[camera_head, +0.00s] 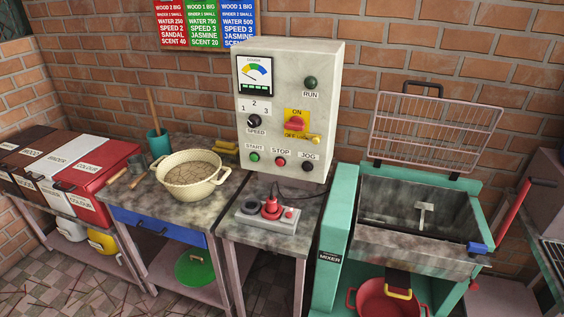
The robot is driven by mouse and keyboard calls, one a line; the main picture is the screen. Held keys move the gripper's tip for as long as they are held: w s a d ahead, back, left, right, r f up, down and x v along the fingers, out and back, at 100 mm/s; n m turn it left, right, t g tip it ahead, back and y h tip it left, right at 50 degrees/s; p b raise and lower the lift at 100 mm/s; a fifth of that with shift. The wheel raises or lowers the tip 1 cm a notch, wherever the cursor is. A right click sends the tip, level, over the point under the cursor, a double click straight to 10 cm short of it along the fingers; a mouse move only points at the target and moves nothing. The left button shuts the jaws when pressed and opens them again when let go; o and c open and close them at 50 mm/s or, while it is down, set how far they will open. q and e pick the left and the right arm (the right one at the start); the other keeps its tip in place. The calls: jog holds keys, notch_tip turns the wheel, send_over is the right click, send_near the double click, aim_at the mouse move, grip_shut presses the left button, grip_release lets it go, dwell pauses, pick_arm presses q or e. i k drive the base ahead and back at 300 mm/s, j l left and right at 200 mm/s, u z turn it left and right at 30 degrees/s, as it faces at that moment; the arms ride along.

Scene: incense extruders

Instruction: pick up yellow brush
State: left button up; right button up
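A small yellow block-like thing (225,147) lies at the back of the middle table, behind the cream bowl (190,176) and left of the control box. It may be the yellow brush, but it is partly hidden and too small for me to make out bristles. Neither of my grippers is in view.
A teal cup (158,143) with a wooden stick and small tools stand left of the bowl. The grey control box (288,110) rises beside the yellow thing. A start-stop switch box (268,213) sits in front. The green mixer (335,240) is at right.

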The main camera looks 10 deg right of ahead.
aim_at(222, 149)
jog(key=i+j, duration=0.1)
jog(key=j, duration=0.25)
jog(key=i+j, duration=0.15)
jog(key=j, duration=0.25)
jog(key=i+j, duration=0.1)
jog(key=j, duration=0.25)
jog(key=i+j, duration=0.15)
jog(key=j, duration=0.2)
